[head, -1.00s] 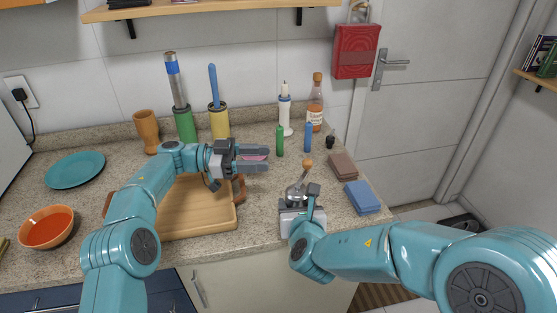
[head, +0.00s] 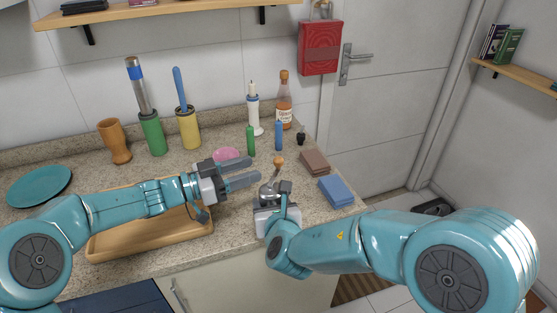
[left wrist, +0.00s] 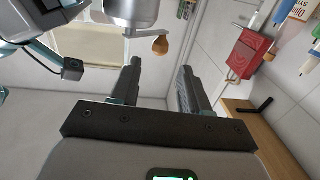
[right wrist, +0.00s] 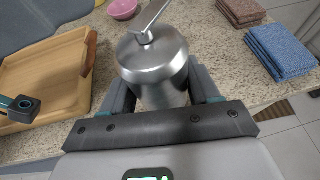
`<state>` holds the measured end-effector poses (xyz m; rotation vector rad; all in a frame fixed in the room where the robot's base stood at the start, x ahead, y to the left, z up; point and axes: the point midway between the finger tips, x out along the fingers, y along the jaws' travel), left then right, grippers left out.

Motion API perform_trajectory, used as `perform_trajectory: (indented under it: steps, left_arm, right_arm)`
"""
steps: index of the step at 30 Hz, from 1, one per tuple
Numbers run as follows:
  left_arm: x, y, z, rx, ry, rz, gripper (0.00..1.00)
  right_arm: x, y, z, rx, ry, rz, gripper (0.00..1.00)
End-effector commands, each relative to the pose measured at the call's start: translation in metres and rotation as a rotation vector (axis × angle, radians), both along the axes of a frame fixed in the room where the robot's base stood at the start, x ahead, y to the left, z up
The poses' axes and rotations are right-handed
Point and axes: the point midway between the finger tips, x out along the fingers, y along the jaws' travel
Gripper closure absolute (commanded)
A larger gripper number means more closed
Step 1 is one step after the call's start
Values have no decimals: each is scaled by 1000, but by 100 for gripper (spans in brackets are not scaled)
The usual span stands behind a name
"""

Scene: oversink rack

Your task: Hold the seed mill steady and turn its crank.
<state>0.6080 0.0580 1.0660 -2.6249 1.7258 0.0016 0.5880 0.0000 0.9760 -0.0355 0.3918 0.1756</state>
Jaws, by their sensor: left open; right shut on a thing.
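The seed mill (right wrist: 152,68) is a steel cylinder with a domed lid and a crank arm (right wrist: 150,20) rising from its top. My right gripper (right wrist: 152,95) is shut on the mill's body, one finger on each side. In the head view the crank's wooden knob (head: 278,161) stands above the mill, which is partly hidden behind my right gripper (head: 278,215). My left gripper (head: 242,172) is open and empty, to the left of the knob and apart from it. In the left wrist view the knob (left wrist: 160,45) shows beyond the open fingers (left wrist: 160,88).
A wooden tray (head: 150,243) lies under my left arm. A pink bowl (head: 226,155) sits just behind my left gripper. Green (head: 251,140) and blue (head: 278,136) bottles stand behind the mill. Brown (head: 314,162) and blue (head: 337,192) cloths lie to its right.

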Motion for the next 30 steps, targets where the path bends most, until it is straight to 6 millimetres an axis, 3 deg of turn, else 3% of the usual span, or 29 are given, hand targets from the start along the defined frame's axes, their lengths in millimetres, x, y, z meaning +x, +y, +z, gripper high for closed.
perform_trajectory:
  steps: [3, 11, 23, 24, 28, 30]
  left_arm:
    - [10, -27, 0, 0, 0, -4, 54]
    - [29, -68, 0, 0, -1, -2, 54]
    - [34, -78, 0, 0, 1, 0, 54]
    - [34, -78, 0, 0, 0, 0, 57]
    - [34, -78, 0, 0, 0, 0, 99]
    - [34, -78, 0, 0, 0, 0, 100]
  right_arm:
    - [0, 0, 1, 0, -1, 0, 84]
    - [0, 0, 1, 0, -1, 0, 84]
    - [0, 0, 1, 0, -1, 0, 84]
    - [0, 0, 1, 0, -1, 0, 84]
    - [0, 0, 1, 0, -1, 0, 84]
    - [0, 0, 1, 0, -1, 0, 84]
